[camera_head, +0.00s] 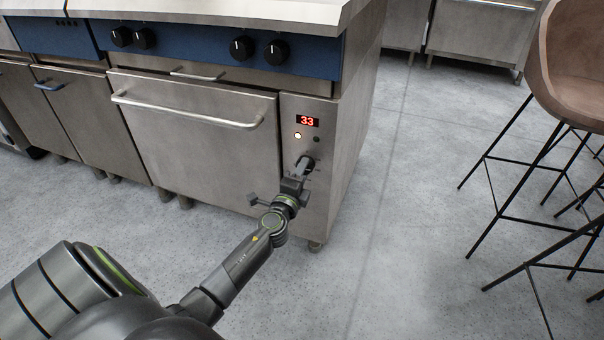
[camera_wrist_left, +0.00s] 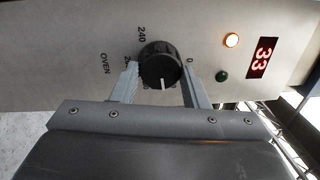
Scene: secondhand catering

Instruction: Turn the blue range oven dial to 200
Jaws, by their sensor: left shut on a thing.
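The blue range (camera_head: 215,60) has a steel oven front and a narrow control panel at its right. The oven dial (camera_wrist_left: 160,66) is a black round knob with a white pointer line, marked OVEN, with 240 and 0 readable around it. My left gripper (camera_head: 305,168) is shut on the dial, one finger on each side of it in the left wrist view (camera_wrist_left: 160,88). The fingers hide part of the scale. A red display (camera_head: 307,122) above reads 33. My right gripper is not in view.
A lit lamp (camera_wrist_left: 231,40) and a dark green lamp (camera_wrist_left: 222,76) sit between dial and display. The oven door handle (camera_head: 185,112) is left of the panel. Bar stools (camera_head: 560,110) stand at the right, with open floor between.

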